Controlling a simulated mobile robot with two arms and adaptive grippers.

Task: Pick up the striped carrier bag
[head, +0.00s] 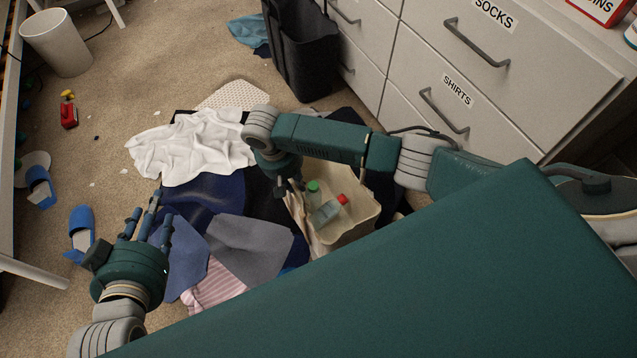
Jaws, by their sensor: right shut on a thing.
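My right gripper (290,188) is pointed down at the left edge of a cream tub (352,232). It is shut on a pale, creased, bag-like thing (301,218) that hangs below its fingers beside the tub; the fingers hide part of it. I cannot tell for sure whether this is the striped carrier bag. A pink and white striped piece (212,287) lies lower left, partly under grey-blue cloths, and looks like fabric. My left gripper (150,215) is open and empty, fingers spread, left of the cloth pile.
Clear bottles (325,212) with green and red caps lie in the tub. A white cloth (195,148) and dark cloths (212,200) cover the floor. Drawers (470,80) and a black bin (302,55) stand behind. Blue sandals (82,230) lie left. Carpet at upper left is mostly free.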

